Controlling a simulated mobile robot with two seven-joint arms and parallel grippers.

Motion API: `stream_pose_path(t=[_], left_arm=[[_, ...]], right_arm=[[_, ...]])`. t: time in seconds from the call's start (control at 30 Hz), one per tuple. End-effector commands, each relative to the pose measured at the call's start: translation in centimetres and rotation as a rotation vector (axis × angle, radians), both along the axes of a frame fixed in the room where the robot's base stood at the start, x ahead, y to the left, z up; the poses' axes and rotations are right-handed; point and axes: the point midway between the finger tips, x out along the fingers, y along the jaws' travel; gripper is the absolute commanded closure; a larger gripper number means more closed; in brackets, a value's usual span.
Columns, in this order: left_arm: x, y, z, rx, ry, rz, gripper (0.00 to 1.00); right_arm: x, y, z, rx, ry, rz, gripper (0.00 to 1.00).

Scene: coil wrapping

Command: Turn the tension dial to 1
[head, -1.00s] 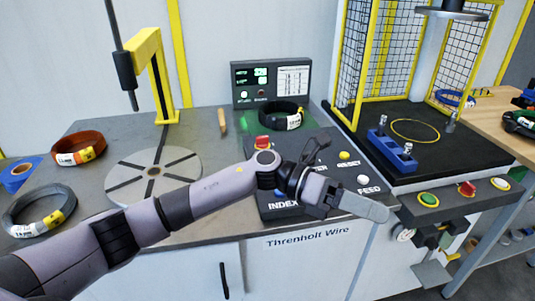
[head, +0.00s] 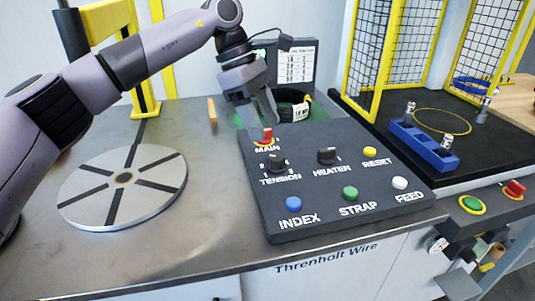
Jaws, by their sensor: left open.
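The tension dial (head: 275,163) is a black knob above the TENSION label on the dark control panel (head: 340,205). Its pointer setting is too small to read. My left gripper (head: 262,117) points down above the back left of the panel, by the red MAIN switch (head: 267,136) and behind the tension dial. It is open and apart from the dial. My right gripper is not in view.
A black heater knob (head: 326,156) sits right of the tension dial. Blue INDEX (head: 293,204), green STRAP (head: 350,193), white FEED (head: 400,183) and yellow RESET (head: 369,151) buttons surround them. A black coil (head: 292,106) lies behind the panel. A round turntable (head: 85,197) is left.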

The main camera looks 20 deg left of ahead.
Motion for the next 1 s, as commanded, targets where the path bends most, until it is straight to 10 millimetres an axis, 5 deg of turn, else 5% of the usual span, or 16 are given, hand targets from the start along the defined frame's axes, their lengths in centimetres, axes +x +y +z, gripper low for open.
stream_pose_path(t=[0.23,0.6,1.0], left_arm=[[0.0,-0.1,-1.4,0.009,-0.003,0.0,0.38],[-0.2,-2.2,-6.2,0.007,-0.002,-0.001,0.38],[-0.2,-2.6,-7.1,0.007,-0.004,0.0,0.38]], right_arm=[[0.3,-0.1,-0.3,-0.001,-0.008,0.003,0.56],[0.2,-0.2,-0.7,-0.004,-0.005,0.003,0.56],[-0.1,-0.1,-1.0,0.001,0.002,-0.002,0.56]])
